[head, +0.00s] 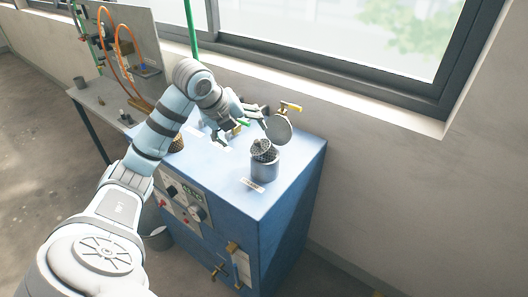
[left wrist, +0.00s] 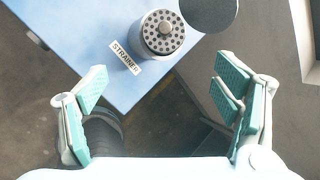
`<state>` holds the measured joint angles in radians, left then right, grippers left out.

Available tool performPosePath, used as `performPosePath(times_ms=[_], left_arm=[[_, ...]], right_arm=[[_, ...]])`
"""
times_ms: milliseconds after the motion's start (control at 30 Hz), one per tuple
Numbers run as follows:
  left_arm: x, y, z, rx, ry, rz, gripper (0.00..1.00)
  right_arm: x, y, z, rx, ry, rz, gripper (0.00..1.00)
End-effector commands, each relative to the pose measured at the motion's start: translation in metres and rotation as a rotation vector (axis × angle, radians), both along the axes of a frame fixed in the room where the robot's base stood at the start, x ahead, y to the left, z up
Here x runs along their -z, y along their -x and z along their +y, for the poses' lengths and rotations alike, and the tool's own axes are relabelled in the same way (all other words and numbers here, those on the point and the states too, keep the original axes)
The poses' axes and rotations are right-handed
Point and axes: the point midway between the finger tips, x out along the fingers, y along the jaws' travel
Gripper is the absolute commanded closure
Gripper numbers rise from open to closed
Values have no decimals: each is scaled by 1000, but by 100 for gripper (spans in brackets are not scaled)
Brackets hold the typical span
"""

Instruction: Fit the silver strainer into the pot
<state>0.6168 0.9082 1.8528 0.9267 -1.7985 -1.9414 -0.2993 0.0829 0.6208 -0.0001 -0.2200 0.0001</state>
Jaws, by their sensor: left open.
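The pot (head: 265,172) is a grey metal cylinder on the top of a blue cabinet. The silver strainer (head: 264,151), full of holes, sits at the pot's mouth. In the head view it stands partly above the rim and looks tilted. In the left wrist view the strainer's perforated round top (left wrist: 163,33) shows a small central knob, and the pot's wall (left wrist: 146,44) is around it. How deep it sits cannot be told. My left gripper (head: 239,123) is open and empty, above the cabinet and left of the pot, apart from the strainer. My right gripper is not in view.
A round grey lid (head: 279,129) stands raised behind the pot, close to the strainer, near a yellow-handled valve (head: 291,106). A STRAINER label (head: 252,185) lies before the pot. A brownish perforated piece (head: 177,144) is partly behind my arm. The window wall borders the cabinet.

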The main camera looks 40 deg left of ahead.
Motion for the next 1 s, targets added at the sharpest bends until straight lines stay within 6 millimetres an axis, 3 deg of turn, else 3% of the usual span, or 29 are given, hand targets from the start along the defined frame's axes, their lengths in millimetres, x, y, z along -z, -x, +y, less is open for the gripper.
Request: performPosePath(times_ms=[33,100,333,700,1000], left_arm=[[-12,-2,6,36,-20,-11,18],[-11,-7,9,68,-33,-14,18],[40,-40,7,72,-32,-13,18],[90,-75,10,70,-33,-15,18],[100,-81,11,70,-37,-17,21]], right_arm=[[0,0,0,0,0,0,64],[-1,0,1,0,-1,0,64],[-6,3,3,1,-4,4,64],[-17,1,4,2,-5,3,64],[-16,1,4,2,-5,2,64]])
